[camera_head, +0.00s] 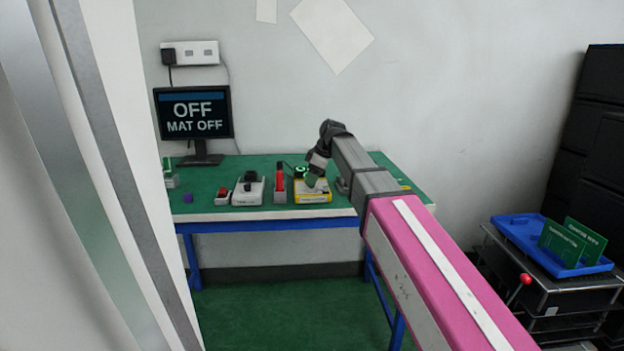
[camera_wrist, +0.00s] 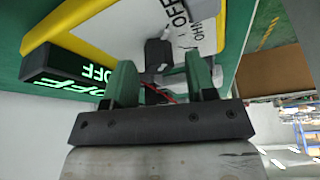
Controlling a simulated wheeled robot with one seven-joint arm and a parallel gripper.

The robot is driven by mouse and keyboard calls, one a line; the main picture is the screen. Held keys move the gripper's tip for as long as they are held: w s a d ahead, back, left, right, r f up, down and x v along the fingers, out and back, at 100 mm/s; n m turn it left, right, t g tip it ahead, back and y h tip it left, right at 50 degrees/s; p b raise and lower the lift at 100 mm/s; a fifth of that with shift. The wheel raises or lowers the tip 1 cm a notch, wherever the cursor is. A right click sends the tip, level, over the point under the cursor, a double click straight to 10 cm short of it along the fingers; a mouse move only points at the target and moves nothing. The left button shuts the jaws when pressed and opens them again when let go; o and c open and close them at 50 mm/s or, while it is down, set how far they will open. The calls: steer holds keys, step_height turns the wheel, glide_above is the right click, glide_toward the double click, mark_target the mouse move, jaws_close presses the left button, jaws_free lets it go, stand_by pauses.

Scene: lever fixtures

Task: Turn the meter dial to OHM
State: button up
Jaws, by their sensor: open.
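The yellow-edged meter (camera_head: 313,197) sits on the green-topped bench, and my gripper is over it in the head view. In the wrist view, the meter's white face (camera_wrist: 205,38) shows an OFF label and a partly hidden OHM label. Its dark dial knob (camera_wrist: 157,53) shows just beyond and between the two green fingers. The meter's display (camera_wrist: 75,72) shows OFF in green. My gripper (camera_wrist: 161,65) is open, with fingers either side of the knob's line; I cannot tell whether they touch it.
A monitor (camera_head: 193,113) at the back left reads OFF and MAT OFF. A red-handled fixture (camera_head: 280,184), a grey box with a black knob (camera_head: 249,188) and a red button box (camera_head: 222,194) stand left of the meter. A blue tray (camera_head: 552,245) is at right.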

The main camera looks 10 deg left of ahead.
steer(key=shift+a+f, duration=0.1)
steer(key=shift+f, duration=0.1)
steer(key=c, duration=0.9)
steer(key=shift+m, duration=0.3)
steer(key=m+t, duration=0.1)
steer(key=m, duration=0.2)
steer(key=shift+s+m+t, duration=0.1)
steer(key=shift+m+t, duration=0.2)
steer(key=shift+m+t+h, duration=0.35)
steer(key=shift+m, duration=0.75)
steer(key=shift+m+t+h, duration=0.35)
steer(key=shift+m, duration=0.75)
